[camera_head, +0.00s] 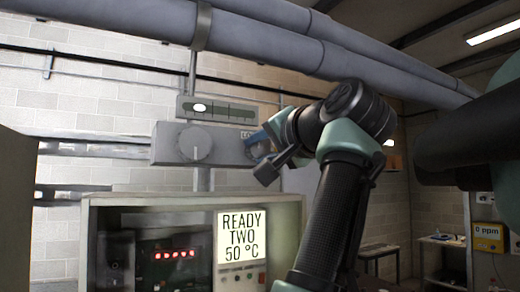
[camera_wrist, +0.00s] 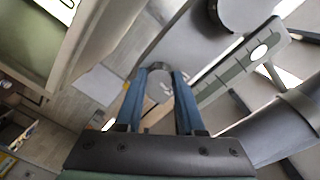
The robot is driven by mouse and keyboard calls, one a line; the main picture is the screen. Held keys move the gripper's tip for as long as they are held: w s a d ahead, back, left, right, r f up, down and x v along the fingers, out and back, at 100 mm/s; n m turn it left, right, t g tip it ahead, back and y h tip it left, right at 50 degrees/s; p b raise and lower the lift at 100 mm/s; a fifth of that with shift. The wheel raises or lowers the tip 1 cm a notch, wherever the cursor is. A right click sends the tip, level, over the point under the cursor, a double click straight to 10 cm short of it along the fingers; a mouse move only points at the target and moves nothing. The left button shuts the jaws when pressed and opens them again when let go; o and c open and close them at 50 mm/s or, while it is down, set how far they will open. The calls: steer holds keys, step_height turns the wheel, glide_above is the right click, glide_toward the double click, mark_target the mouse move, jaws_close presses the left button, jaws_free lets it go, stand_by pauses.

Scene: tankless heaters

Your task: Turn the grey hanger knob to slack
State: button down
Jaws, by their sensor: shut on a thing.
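A grey box (camera_head: 224,157) hangs under the large pipes and carries two knobs on its front. The left, pale grey round knob (camera_head: 195,144) is free and shows its pointer line; it is partly in the wrist view (camera_wrist: 243,10). My gripper (camera_head: 258,147) is at the right end of the box, its blue fingers around the right-hand knob. In the wrist view, that grey knob (camera_wrist: 159,88) shows between the fingertips of my gripper (camera_wrist: 160,74). The fingers are shut on it. Its pointer and part of the lettering above it are hidden.
Above the box is a scale strip (camera_head: 217,110) with a white oval marker at its left end. Below stands a cabinet with a lit panel (camera_head: 241,236) reading "READY TWO 50 °C". Large grey pipes (camera_head: 270,35) run overhead. A yellow gas meter (camera_head: 488,237) is at far right.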

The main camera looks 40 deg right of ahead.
stand_by(0.3)
steer(key=c, duration=0.5)
jaws_free()
